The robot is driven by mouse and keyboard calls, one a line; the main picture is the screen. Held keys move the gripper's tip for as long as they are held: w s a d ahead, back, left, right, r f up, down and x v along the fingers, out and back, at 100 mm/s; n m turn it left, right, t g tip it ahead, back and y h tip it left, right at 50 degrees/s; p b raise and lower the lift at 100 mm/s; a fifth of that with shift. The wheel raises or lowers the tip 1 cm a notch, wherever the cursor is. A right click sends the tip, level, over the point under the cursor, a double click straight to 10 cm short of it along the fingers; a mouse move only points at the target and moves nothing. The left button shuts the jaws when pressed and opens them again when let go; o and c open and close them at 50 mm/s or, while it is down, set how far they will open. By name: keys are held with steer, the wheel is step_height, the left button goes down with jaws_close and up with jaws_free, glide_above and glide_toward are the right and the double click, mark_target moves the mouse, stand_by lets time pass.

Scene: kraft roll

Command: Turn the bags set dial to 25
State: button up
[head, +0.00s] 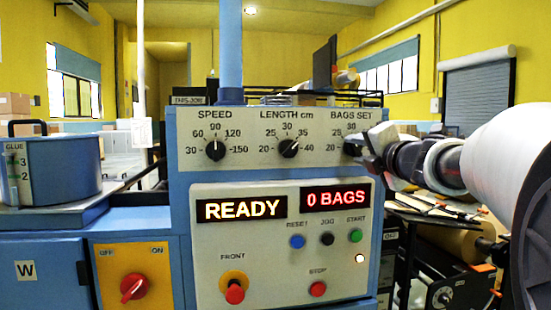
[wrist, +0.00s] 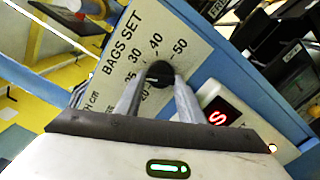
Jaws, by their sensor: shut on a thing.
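The bags set dial (head: 351,143) is a black knob at the right end of the upper grey panel. In the head view my gripper (head: 364,147) covers its right side and the scale there; 20, 25 and 30 show. In the wrist view the dial (wrist: 160,72) sits between the two fingertips of my gripper (wrist: 158,85), which is shut on it. The scale there shows 30, 40 and 50 clearly, with 20 and 25 partly hidden by the left finger. I cannot tell where the dial's pointer stands.
The speed dial (head: 215,149) and length dial (head: 289,148) are to the left on the panel. Below, displays read READY (head: 241,208) and 0 BAGS (head: 336,198), above reset, jog, start and stop buttons. A glue pot (head: 50,168) stands at the left.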

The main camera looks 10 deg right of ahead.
steer(key=shift+n+b, duration=0.9)
steer(key=shift+n, duration=0.7)
steer(key=o, duration=1)
steer(key=shift+o, duration=0.2)
steer(key=shift+s, duration=0.1)
